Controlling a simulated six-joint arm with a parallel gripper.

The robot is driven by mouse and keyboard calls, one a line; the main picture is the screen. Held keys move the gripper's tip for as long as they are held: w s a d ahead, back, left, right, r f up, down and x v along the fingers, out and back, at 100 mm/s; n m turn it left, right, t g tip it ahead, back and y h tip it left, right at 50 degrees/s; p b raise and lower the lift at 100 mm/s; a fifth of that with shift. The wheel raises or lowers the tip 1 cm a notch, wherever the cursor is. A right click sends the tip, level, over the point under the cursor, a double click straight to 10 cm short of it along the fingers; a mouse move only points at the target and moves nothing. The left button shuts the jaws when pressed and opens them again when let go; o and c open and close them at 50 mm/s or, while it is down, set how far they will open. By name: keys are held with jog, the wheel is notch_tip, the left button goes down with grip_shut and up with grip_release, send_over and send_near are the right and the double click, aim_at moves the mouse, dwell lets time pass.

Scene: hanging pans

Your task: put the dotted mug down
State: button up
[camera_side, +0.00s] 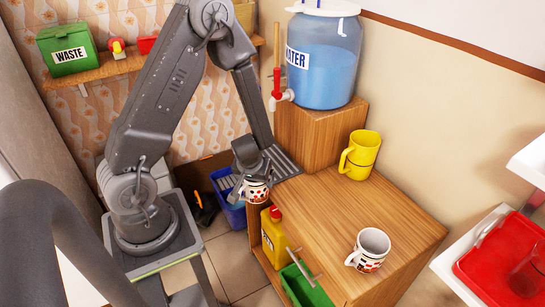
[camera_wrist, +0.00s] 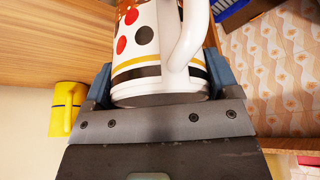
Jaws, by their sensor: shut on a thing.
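My gripper (camera_side: 262,175) is shut on a white mug (camera_side: 257,192) with red and black dots. In the side view the mug is small and partly covered by the gripper, by the left edge of the wooden cabinet top (camera_side: 330,215). I cannot tell whether it touches the wood. In the wrist view the mug (camera_wrist: 140,45) fills the space between my two fingers, with its white handle facing the camera and its upper part cut off by the frame.
A yellow canister (camera_side: 273,238) and green bin (camera_side: 303,287) sit below the top. A blue bin (camera_side: 230,205) stands left. The top's middle is clear.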

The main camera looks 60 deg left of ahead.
jog(key=w+a, duration=1.2)
jog(key=shift+w+a+f, duration=0.1)
jog(key=shift+w+a, duration=0.2)
jog(key=shift+f, duration=0.15)
jog(key=shift+f, duration=0.2)
jog(key=o, duration=0.9)
jog(key=shift+o, duration=0.2)
